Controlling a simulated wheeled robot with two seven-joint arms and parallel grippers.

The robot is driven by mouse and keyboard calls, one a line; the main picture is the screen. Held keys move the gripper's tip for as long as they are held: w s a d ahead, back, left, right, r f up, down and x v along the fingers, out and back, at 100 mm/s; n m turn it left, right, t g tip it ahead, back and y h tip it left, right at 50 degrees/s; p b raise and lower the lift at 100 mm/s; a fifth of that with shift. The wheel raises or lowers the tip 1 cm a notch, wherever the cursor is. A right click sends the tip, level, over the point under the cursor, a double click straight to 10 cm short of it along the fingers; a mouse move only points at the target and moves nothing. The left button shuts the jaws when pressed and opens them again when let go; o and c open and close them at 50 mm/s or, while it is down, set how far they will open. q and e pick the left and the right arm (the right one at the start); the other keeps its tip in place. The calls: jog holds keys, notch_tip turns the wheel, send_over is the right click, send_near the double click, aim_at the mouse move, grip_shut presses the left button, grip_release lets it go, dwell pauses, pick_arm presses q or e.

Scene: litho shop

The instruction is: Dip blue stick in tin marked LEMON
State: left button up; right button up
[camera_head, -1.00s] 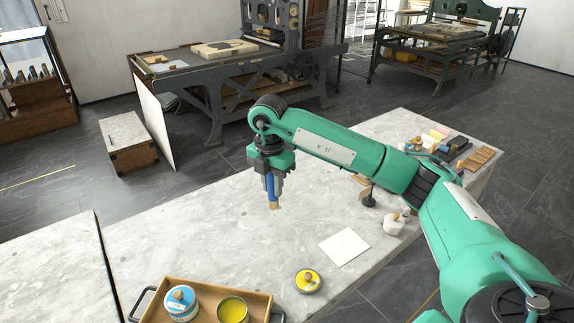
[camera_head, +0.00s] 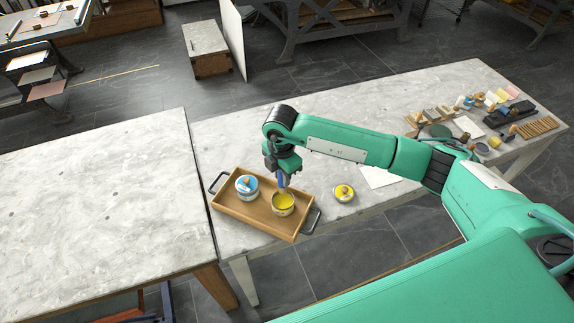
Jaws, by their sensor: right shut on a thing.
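My right gripper (camera_head: 284,174) is shut on the blue stick (camera_head: 284,183), which points down. It is over the open tin of yellow ink (camera_head: 284,205) in the wooden tray (camera_head: 240,212). The stick's lower end is at the tin's mouth; I cannot tell whether it touches the yellow. A tin with a blue lid (camera_head: 246,184) stands to the left in the same tray. I cannot read the word LEMON on either tin. My left gripper is not in view.
A yellow lid with a knob (camera_head: 344,193) lies on the table right of the tray. A white sheet (camera_head: 379,177) lies further right, partly behind my arm. Blocks and tools (camera_head: 460,128) crowd the table's far right. The left table (camera_head: 90,210) is bare.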

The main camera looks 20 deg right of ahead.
aim_at(283, 188)
jog(key=shift+f+b, duration=1.65)
jog(key=shift+f, duration=1.2)
jog(key=shift+f+b, duration=0.45)
jog(key=shift+f, duration=0.1)
jog(key=shift+r, duration=0.1)
jog(key=shift+r+p, duration=2.25)
jog(key=shift+r, duration=1.2)
